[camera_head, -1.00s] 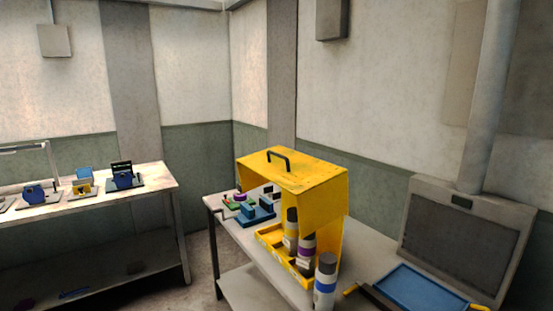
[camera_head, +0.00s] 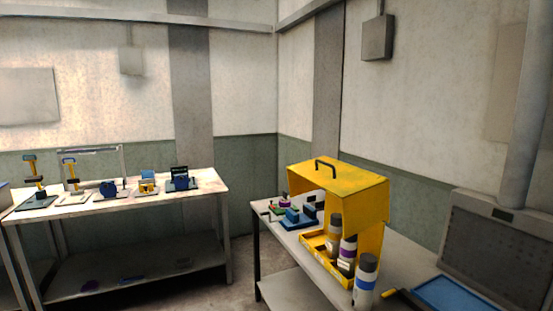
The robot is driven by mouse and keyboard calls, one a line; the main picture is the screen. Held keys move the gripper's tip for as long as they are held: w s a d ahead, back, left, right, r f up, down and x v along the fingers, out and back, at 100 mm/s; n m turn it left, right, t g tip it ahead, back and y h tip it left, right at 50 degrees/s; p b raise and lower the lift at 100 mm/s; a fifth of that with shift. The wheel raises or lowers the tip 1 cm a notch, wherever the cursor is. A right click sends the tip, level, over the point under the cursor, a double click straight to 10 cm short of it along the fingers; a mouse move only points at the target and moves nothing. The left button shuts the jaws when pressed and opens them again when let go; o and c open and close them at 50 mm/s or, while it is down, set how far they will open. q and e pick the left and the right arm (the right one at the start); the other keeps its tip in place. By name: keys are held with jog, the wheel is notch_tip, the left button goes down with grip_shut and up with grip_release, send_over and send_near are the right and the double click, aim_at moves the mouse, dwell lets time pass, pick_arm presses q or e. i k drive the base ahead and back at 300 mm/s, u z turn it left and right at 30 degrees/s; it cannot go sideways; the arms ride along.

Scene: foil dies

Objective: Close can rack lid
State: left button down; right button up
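The yellow can rack (camera_head: 318,240) stands on the right-hand table in the head view. Its yellow lid (camera_head: 345,185), with a dark handle (camera_head: 326,165) on top, is raised well above the tray, so the front is open. Spray cans show in it: one with a grey cap at the back (camera_head: 334,226) and one with a purple band (camera_head: 348,248). A white can with a blue band (camera_head: 365,282) stands at the rack's near end; whether it is inside the tray I cannot tell. Neither of my grippers is in view.
A blue tray (camera_head: 448,296) lies right of the rack, before a grey screened panel (camera_head: 497,248). Blue and green fixtures (camera_head: 293,215) sit left of the rack. Another bench (camera_head: 120,205) with several small devices stands at the left. Floor shows between the tables.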

aim_at(365, 195)
jog(key=u, duration=0.15)
jog(key=i, duration=0.7)
jog(key=z, duration=0.95)
